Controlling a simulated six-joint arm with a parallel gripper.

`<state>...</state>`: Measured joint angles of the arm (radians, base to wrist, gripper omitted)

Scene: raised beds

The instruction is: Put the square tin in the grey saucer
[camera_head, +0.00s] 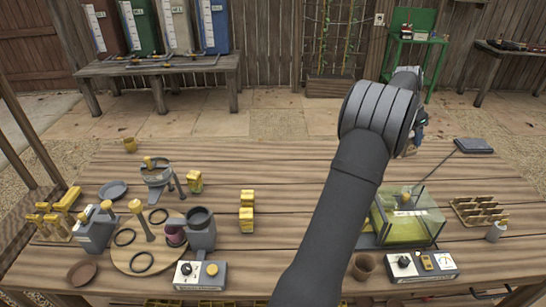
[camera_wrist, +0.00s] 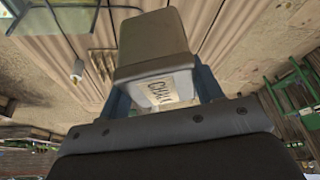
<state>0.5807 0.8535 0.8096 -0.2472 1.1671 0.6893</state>
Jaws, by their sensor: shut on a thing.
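My gripper (camera_wrist: 163,92) is shut on the square tin (camera_wrist: 153,35) in the wrist view, with a blue-grey finger on each side of it. The tin is grey-beige with rounded edges and a pale label with partly readable dark lettering. In the head view my arm hides most of the gripper at the upper right, and I cannot make out the tin there. The grey saucer (camera_head: 113,189) lies on the left of the table, far from the gripper. It looks empty.
A brown saucer (camera_head: 82,272) lies at the front left. A round wooden board (camera_head: 120,262) holds black rings. Yellow blocks (camera_head: 247,211) stand mid-table. The table's back middle is clear.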

